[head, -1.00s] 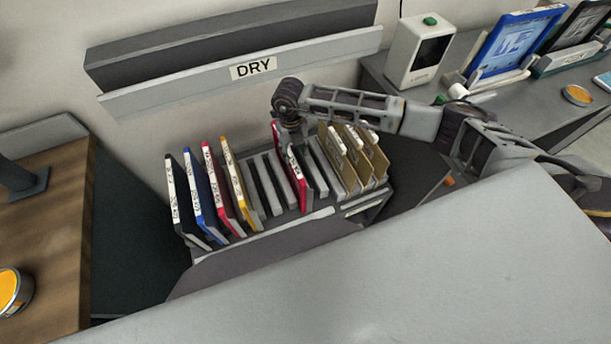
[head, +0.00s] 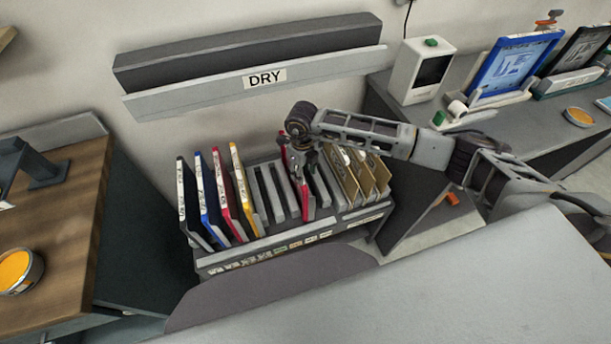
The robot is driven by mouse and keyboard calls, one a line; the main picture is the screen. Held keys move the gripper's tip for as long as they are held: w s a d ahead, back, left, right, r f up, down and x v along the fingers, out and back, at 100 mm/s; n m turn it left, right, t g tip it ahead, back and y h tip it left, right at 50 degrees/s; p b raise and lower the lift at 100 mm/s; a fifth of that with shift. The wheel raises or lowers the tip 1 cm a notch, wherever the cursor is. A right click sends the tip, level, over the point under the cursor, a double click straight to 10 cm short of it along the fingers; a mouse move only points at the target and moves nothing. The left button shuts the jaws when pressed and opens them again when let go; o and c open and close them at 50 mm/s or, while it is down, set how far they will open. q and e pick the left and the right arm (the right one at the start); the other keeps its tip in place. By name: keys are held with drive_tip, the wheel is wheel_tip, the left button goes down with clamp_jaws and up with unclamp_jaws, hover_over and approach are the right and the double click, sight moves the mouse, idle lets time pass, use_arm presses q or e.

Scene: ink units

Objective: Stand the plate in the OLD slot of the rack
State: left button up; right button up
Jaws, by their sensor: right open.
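The rack (head: 345,228) stands below the DRY shelf and holds upright plates in slots. A red-edged plate (head: 307,203) stands in a middle slot, apart from the others. My right gripper (head: 302,167) is over the top of this plate, pointing down, with its jaws open. The gripper hides part of the plate's top edge, and I cannot tell whether a finger touches it. Small labels line the rack's front edge; they are too small to read, so I cannot tell which slot is OLD. My left gripper is out of view.
Black, blue, red and yellow-edged plates (head: 240,190) fill the rack's left end; tan boards (head: 362,178) stand at its right end. Empty slots (head: 268,195) lie between. The DRY shelf (head: 200,92) is behind. A white device (head: 418,70) and a blue-framed screen (head: 513,62) stand at right.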

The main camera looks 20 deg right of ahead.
drive_tip(key=shift+s+n, duration=0.25)
drive_tip(key=shift+n, duration=0.7)
drive_tip(key=shift+s+n, duration=0.25)
drive_tip(key=shift+n, duration=0.7)
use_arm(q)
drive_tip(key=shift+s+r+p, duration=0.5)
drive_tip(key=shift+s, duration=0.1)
use_arm(e)
drive_tip(key=shift+s+a+r+n, duration=0.1)
drive_tip(key=shift+s+r+n, duration=0.45)
drive_tip(key=shift+n, duration=3.1)
drive_tip(key=shift+s+a+r+n, duration=0.1)
drive_tip(key=shift+s+r+n, duration=0.35)
drive_tip(key=shift+n, duration=3.25)
drive_tip(key=shift+s+a+r+n, duration=0.1)
drive_tip(key=shift+s+r+n, duration=0.45)
drive_tip(key=shift+n, duration=3.1)
drive_tip(key=shift+w+r, duration=0.25)
drive_tip(key=shift+r, duration=0.1)
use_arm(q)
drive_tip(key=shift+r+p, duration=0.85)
use_arm(e)
drive_tip(key=shift+r, duration=2.4)
drive_tip(key=shift+a, duration=0.1)
